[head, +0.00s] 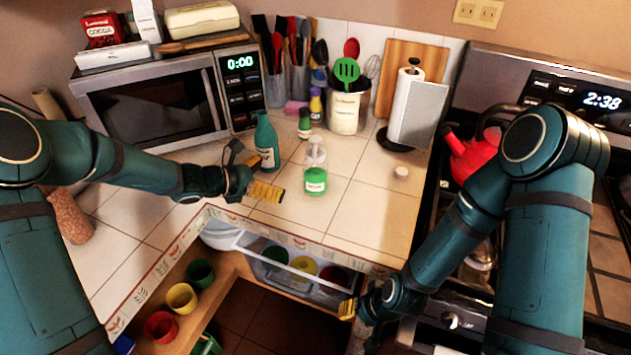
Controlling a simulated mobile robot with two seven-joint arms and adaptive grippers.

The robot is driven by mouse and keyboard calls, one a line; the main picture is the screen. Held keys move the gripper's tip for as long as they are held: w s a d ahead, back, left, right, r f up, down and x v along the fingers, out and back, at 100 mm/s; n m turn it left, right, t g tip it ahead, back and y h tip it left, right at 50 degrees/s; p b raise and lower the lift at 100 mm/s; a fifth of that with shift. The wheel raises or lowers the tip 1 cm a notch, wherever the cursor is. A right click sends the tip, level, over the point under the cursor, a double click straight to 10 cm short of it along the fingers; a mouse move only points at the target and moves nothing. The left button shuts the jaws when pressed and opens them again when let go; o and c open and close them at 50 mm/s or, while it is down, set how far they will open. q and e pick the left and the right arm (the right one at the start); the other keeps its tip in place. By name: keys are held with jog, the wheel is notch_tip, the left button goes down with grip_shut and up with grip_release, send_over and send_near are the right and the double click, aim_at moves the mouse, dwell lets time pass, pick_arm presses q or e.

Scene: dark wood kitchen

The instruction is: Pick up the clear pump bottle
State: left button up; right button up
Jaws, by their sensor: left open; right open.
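The clear pump bottle (316,152) stands upright on the tiled counter, near the middle of the head view. Just in front of it is a small green container (316,181) with a pale label, which overlaps its lower part. My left gripper (268,191) is open and empty over the counter, to the left of the bottle and apart from it. My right gripper (347,309) is open and empty, low at the counter's front edge by the open drawer, well below the bottle in the picture.
A teal bottle (266,141) stands close behind my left gripper. A small green bottle (304,124) and a utensil crock (347,112) stand behind. A paper towel holder (405,105) and a small white cap (401,172) are to the right. An open drawer (290,262) holds colored cups.

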aim_at(316, 173)
pick_arm(q)
jog(key=b+x, duration=0.1)
jog(key=x, duration=1.2)
jog(key=shift+w+d+b, duration=0.25)
jog(key=shift+d+b, duration=0.1)
jog(key=shift+r, duration=0.1)
jog(key=c, duration=1.3)
